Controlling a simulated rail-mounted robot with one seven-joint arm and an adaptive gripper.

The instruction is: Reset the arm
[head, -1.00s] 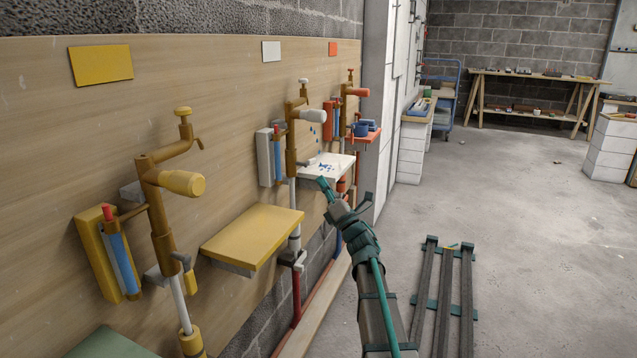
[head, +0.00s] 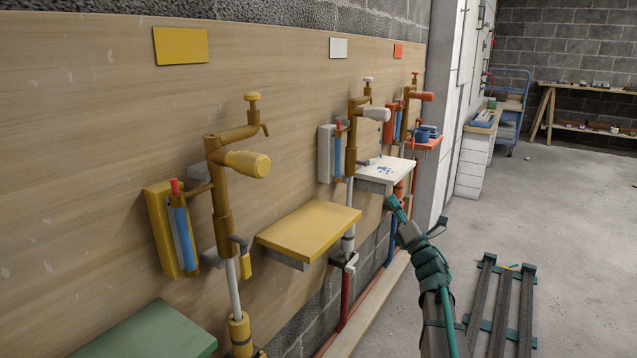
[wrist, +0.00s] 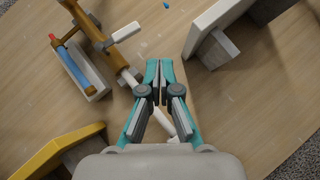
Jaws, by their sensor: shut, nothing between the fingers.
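My gripper (head: 393,205) is teal and grey. In the head view it is in front of the board, just below the white shelf (head: 398,168) and right of the yellow shelf (head: 318,222). In the wrist view my gripper (wrist: 160,66) is shut, its fingertips together with nothing between them. It points toward the wooden board. A white pipe runs behind the fingers in that view, and the white shelf (wrist: 215,28) is at upper right. I cannot tell the exact gap to the board.
Brown tap-like fittings stand along the board, with a yellow handle (head: 248,163), a white handle (head: 377,114) and a red handle (head: 421,96). Blue cups (head: 427,132) sit on the red shelf. Grey rails (head: 503,310) lie on the floor at right.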

